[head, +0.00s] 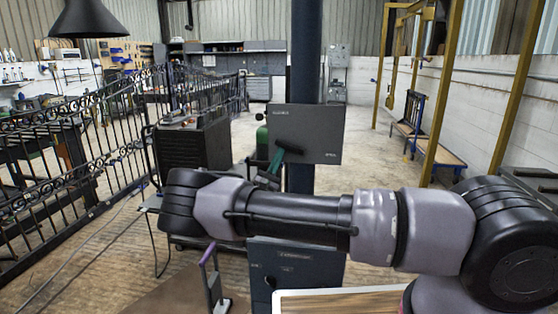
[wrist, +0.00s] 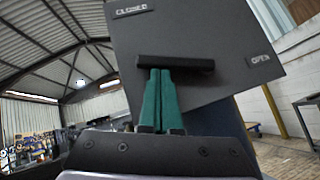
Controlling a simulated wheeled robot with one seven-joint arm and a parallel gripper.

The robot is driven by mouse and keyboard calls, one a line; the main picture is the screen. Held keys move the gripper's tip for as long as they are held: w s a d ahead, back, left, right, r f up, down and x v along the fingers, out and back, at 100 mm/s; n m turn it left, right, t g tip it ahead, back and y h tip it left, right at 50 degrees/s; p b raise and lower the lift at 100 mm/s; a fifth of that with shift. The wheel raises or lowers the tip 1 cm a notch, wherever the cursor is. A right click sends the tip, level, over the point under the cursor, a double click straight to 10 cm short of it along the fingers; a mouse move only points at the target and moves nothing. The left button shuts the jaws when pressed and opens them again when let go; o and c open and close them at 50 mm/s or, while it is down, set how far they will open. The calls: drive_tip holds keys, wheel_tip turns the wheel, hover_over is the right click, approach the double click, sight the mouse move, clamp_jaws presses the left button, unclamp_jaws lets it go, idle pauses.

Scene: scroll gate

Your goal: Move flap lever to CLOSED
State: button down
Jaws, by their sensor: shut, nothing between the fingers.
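The dark grey flap panel (head: 318,125) stands on the dark blue column, with a CLOSED label at its upper left and an OPEN label at its lower right. It fills much of the wrist view (wrist: 210,35). The flap lever (wrist: 190,63) is a black bar on the panel face; its right end points towards OPEN. The lever also shows in the head view (head: 291,147). My gripper (wrist: 160,74) has green fingers pressed together and empty, their tips just below the lever's left half. It also shows in the head view (head: 277,156). I cannot tell whether the tips touch the lever.
Black ornamental railings (head: 75,160) run along the left. A dark cabinet (head: 196,145) stands left of the panel. A purple-topped handle (head: 208,255) stands on the floor at lower left. Yellow posts (head: 447,95) and a bench (head: 425,142) are at right.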

wheel_tip(320, 180, up, 3)
drive_tip(key=m+g+h, duration=0.1)
drive_tip(key=m+g, duration=0.1)
drive_tip(key=m, duration=0.1)
drive_tip(key=m+g+h, duration=0.2)
drive_tip(key=m, duration=0.1)
drive_tip(key=shift+f+m+g+h, duration=0.2)
drive_tip(key=shift+m+g+h, duration=0.1)
drive_tip(key=shift+m+g, duration=0.1)
drive_tip(key=r+m+g, duration=0.1)
drive_tip(key=m+g, duration=0.1)
drive_tip(key=r+m+g, duration=0.1)
drive_tip(key=m+g, duration=0.1)
drive_tip(key=shift+d+r+m, duration=0.15)
drive_tip(key=shift+d+m, duration=0.25)
drive_tip(key=m, duration=0.1)
drive_tip(key=d+r+m+g, duration=0.1)
drive_tip(key=m+g, duration=0.1)
drive_tip(key=shift+s+d+r, duration=0.2)
drive_tip(key=shift+d+r, duration=0.05)
drive_tip(key=shift+r, duration=0.15)
drive_tip(key=shift+s+d+r+m+g+y, duration=0.1)
drive_tip(key=shift+d+r+m+g+y, duration=0.25)
drive_tip(key=shift+m+y, duration=0.25)
drive_tip(key=shift+s+d+r+m+g+y, duration=0.1)
drive_tip(key=shift+d+r+m+g+y, duration=0.1)
drive_tip(key=shift+d+m+g+y, duration=0.4)
drive_tip(key=shift+a, duration=0.1)
drive_tip(key=shift+a, duration=0.1)
